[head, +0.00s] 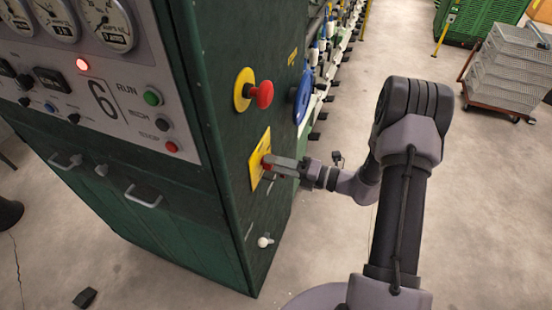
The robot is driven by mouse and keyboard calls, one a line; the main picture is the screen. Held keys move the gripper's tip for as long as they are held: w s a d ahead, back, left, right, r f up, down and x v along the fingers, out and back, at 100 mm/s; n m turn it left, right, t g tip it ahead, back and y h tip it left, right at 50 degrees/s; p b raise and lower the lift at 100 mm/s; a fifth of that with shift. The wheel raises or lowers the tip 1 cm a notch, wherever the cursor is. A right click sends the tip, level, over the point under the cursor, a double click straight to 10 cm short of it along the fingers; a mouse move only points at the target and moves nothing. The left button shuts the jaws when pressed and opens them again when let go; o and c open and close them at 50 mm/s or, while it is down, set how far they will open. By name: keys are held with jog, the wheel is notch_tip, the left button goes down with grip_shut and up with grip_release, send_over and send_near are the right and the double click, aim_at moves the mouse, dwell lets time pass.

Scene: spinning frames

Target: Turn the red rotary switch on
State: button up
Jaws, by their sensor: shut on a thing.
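The red rotary switch (266,161) is on a yellow plate (257,172) on the right side of the dark green cabinet. My gripper (272,165) reaches it from the right and is shut on it. The fingers cover much of the switch, so its turned position cannot be told. My arm comes from the lower right, with the wrist level with the plate.
A red mushroom button (262,95) on a yellow disc sits just above the switch. A white knob (264,241) is below it. The cabinet front has gauges, a lit red lamp (82,65) and handles. Stacked grey crates (509,67) stand on a cart at the far right.

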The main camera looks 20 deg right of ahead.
jog(key=shift+m+p, duration=0.5)
jog(key=shift+m, duration=0.3)
jog(key=o, duration=1.4)
jog(key=v, duration=1.7)
jog(key=shift+d, duration=0.3)
